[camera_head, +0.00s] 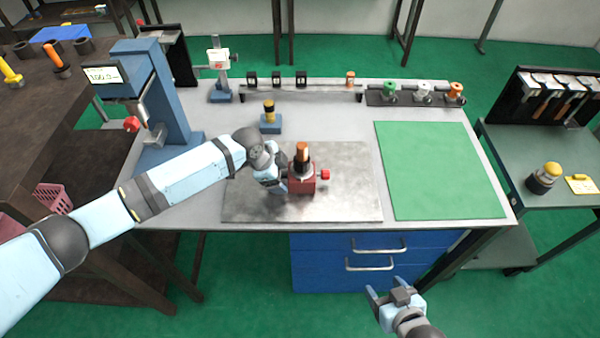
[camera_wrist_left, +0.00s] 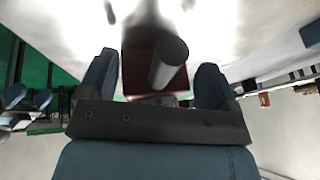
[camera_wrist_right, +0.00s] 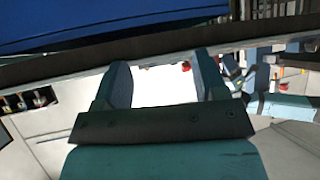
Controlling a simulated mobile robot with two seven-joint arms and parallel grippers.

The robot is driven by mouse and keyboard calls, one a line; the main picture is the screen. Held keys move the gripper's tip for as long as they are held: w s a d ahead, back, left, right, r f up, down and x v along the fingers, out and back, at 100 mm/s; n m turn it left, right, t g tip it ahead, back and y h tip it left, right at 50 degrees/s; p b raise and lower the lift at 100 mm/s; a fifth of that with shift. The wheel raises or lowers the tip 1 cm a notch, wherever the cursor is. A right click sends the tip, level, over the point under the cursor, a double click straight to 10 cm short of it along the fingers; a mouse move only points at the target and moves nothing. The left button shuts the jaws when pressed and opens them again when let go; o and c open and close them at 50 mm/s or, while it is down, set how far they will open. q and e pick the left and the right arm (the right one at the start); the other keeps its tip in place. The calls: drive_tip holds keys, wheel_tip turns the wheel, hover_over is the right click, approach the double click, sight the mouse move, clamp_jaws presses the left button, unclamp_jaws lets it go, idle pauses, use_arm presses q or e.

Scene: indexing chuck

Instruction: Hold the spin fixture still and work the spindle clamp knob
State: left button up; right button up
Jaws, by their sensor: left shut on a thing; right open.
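The spin fixture (camera_head: 301,182) is a dark red block on the grey metal plate, with an upright copper-topped dark cylinder (camera_head: 302,153) on it. The red clamp knob (camera_head: 325,174) sticks out on its right side. My left gripper (camera_head: 280,180) is shut on the fixture's left side. In the left wrist view the red block (camera_wrist_left: 140,70) sits between my left fingers, with a grey cylinder (camera_wrist_left: 168,62) rising from it. My right gripper (camera_head: 388,296) is open and empty, low in front of the bench's drawers, away from the knob.
The grey metal plate (camera_head: 350,205) lies on the bench beside a green mat (camera_head: 440,170). A blue press column (camera_head: 160,90) stands at the left. A small rack (camera_head: 300,92) and several coloured knobs on a dark strip (camera_head: 375,98) line the back. Blue drawers (camera_head: 330,275) are below the front edge.

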idle(0.3)
